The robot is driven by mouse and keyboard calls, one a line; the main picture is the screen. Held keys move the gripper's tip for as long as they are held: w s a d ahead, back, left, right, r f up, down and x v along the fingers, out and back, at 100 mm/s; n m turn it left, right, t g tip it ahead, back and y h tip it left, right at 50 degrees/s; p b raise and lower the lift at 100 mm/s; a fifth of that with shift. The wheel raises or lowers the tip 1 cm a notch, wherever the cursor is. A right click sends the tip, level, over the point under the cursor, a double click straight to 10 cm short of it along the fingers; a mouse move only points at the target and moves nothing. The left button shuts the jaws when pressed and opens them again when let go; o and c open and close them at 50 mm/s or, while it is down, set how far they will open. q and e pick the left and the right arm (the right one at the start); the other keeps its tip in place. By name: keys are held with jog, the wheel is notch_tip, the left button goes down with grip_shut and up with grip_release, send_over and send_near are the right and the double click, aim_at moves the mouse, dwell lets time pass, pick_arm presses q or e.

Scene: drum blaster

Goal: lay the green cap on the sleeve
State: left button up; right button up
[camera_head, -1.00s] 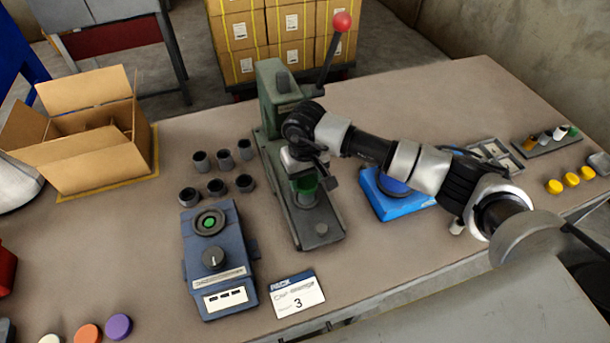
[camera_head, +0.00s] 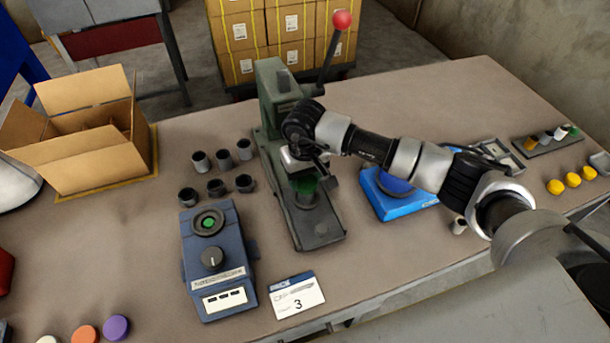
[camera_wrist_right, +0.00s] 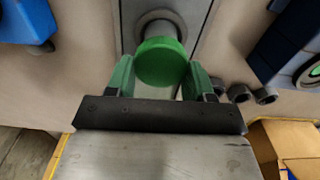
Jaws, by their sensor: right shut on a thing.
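The green cap (camera_wrist_right: 160,62) is between the two fingers of my right gripper (camera_wrist_right: 161,74), which is shut on it. In the head view the cap (camera_head: 305,186) shows partly, just under my right gripper (camera_head: 308,176). A grey sleeve (camera_head: 305,201) stands upright on the base of the green press, below the cap. In the wrist view the sleeve's grey ring (camera_wrist_right: 160,27) shows partly behind the cap. I cannot tell whether cap and sleeve touch. My left gripper is not in view.
The press (camera_head: 274,95) with its red-knobbed lever rises close behind my right gripper. Several loose grey sleeves (camera_head: 216,188) and a blue control box (camera_head: 217,262) are to the left. A blue fixture (camera_head: 405,207) is to the right, under my arm.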

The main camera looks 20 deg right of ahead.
jog(key=shift+b, duration=0.4)
dwell(0.5)
jog(key=shift+f+b, duration=0.4)
jog(key=shift+b, duration=0.25)
dwell(0.4)
jog(key=o, duration=1.3)
jog(key=shift+r, duration=0.1)
jog(key=shift+r+p, duration=1)
jog(key=shift+r, duration=1.95)
jog(key=shift+s+f, duration=0.1)
